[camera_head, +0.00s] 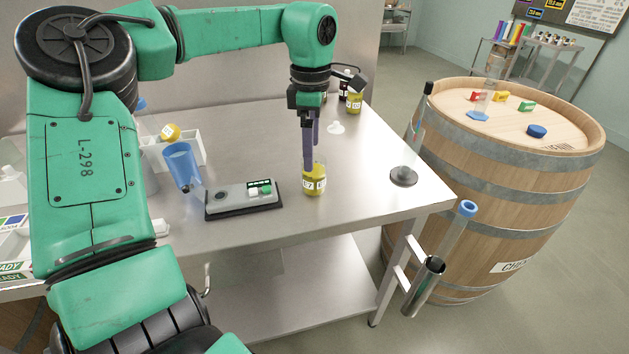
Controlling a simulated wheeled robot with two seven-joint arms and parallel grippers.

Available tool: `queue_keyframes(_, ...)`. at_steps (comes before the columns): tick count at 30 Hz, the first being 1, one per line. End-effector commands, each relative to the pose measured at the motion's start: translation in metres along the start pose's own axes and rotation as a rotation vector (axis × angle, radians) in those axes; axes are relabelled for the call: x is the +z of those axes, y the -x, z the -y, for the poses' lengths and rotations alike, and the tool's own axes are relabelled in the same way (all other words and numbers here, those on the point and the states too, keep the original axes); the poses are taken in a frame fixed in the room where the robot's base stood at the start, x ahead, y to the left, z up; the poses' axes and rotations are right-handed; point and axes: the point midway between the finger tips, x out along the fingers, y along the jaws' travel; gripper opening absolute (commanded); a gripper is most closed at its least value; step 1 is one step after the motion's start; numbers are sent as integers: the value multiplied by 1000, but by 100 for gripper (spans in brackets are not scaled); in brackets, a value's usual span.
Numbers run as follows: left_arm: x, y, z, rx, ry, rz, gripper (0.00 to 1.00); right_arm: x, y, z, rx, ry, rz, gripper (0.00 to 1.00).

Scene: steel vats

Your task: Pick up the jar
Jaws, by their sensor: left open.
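A small jar (316,183) with yellow contents and a white label stands upright on the steel table (250,140), near its front edge. My left gripper (308,165) points straight down at this jar. It is open, and its purple-grey fingers reach the top of the jar and overlap it in the picture. I cannot tell whether the fingers touch the glass or stand around it. Another yellow jar (354,102) stands farther back, partly behind my wrist. My right gripper does not show.
A grey device with a dark base (243,200) lies just left of the jar. A cylinder on a round base (404,175) stands right. A wooden barrel (500,155) stands beyond the table.

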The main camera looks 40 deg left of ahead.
Motion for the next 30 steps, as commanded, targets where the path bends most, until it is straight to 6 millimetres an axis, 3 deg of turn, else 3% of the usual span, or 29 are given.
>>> queue_keyframes(13,-1,-76,-4,-3,0,1,100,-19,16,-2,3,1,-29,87)
queue_keyframes(20,0,-84,-4,0,1,3,100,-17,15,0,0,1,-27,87)
queue_keyframes(21,0,-84,-4,0,1,3,96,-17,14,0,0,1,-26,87)
queue_keyframes(28,0,-84,-4,0,1,3,8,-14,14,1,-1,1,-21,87)
queue_keyframes(29,0,-84,-5,0,1,3,0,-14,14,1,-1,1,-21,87)
queue_keyframes(30,0,-83,-5,1,1,4,0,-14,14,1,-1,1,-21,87)
